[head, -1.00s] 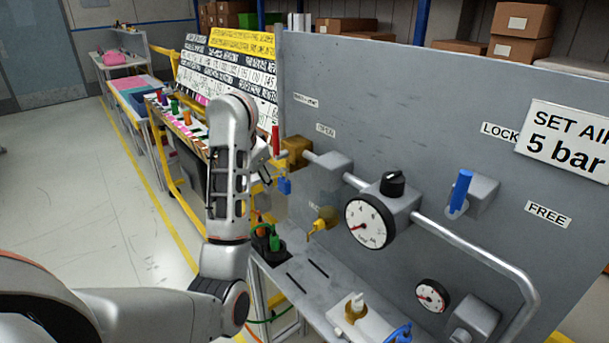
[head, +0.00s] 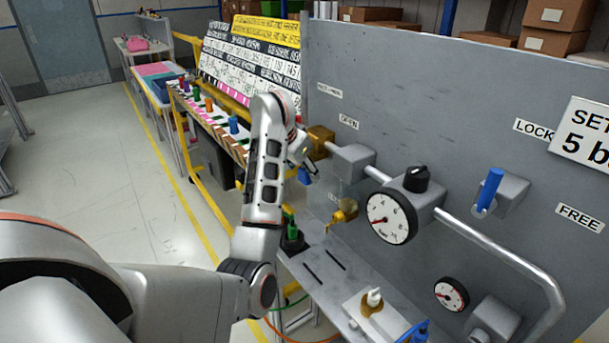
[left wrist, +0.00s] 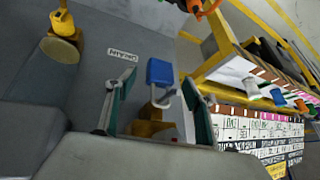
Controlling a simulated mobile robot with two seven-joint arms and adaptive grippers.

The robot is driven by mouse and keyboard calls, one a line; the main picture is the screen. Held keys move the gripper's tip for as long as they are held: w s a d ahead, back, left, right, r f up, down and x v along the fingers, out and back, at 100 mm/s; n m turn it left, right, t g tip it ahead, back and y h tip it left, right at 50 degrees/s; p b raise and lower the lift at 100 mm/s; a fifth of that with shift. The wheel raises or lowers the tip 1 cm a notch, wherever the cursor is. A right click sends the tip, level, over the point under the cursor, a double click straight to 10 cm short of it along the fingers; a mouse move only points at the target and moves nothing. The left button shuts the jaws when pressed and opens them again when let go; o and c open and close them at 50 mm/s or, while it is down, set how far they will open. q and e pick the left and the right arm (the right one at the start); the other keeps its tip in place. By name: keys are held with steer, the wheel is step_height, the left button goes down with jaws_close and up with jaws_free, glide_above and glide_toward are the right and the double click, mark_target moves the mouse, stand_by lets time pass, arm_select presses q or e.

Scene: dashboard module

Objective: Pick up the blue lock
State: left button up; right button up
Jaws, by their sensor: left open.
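The blue lock (head: 304,176) hangs below the brass valve (head: 320,140) at the left end of the grey panel's pipe in the head view. My left gripper (head: 306,158) is beside it and hides part of it. In the left wrist view the blue lock (left wrist: 160,72) shows between the two open green-and-grey fingers of my left gripper (left wrist: 158,80), with clear gaps at both sides. The lock's shackle runs to the brass valve (left wrist: 153,126). I cannot tell whether the lock is fully between the fingertips or just beyond them. My right gripper is not in view.
The grey panel (head: 400,100) stands close to the right of my left arm. A second brass valve (head: 344,212), a gauge (head: 390,217) and a pipe are on it. A rack (head: 215,125) with coloured locks stands behind left. The floor at left is clear.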

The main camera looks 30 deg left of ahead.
arm_select(q)
steer(key=shift+w+f, duration=0.3)
steer(key=shift+f, duration=0.15)
steer(key=c, duration=1.3)
steer(key=shift+c, duration=0.2)
steer(key=shift+r, duration=0.15)
